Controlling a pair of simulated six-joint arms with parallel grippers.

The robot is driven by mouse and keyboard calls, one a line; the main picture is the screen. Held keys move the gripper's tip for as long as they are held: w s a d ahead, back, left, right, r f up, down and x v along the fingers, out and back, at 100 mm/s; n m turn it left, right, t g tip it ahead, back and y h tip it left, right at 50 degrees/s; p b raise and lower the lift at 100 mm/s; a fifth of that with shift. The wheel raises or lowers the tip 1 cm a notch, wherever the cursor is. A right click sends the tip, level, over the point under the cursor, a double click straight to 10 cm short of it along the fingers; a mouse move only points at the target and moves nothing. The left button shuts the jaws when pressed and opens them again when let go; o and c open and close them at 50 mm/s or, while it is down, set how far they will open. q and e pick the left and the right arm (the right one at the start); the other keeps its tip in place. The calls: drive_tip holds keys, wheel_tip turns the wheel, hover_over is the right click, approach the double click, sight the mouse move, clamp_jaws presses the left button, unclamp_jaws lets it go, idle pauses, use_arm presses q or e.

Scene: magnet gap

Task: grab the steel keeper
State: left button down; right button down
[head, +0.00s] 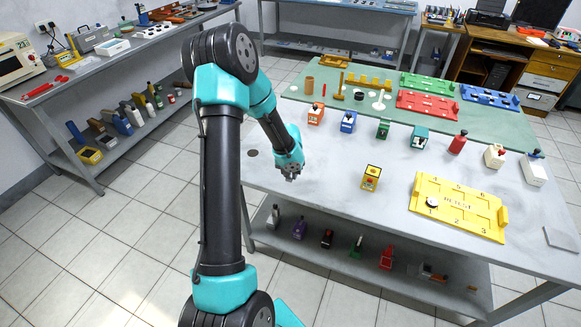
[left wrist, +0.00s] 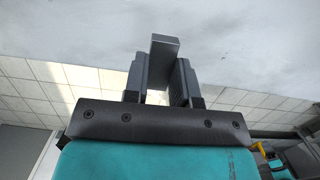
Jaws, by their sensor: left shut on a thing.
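The steel keeper (left wrist: 165,46) is a plain grey bar, seen in the left wrist view between the two dark fingers of my left gripper (left wrist: 160,82). The fingers are shut on it and its end sticks out past their tips. In the head view my left gripper (head: 291,174) is over the left part of the grey table (head: 320,190), pointing down. The keeper is too small there to tell from the fingers. My right gripper is not in view.
A small yellow block (head: 371,178) stands mid-table. To its right lies a yellow numbered tray (head: 470,212) with a round disc (head: 432,201) at number 1. A row of coloured blocks stands behind, by a green mat (head: 335,92). The table's front left is clear.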

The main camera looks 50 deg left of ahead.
use_arm(q)
drive_tip(key=s+d, duration=0.6)
drive_tip(key=shift+d+r, duration=0.4)
idle(0.6)
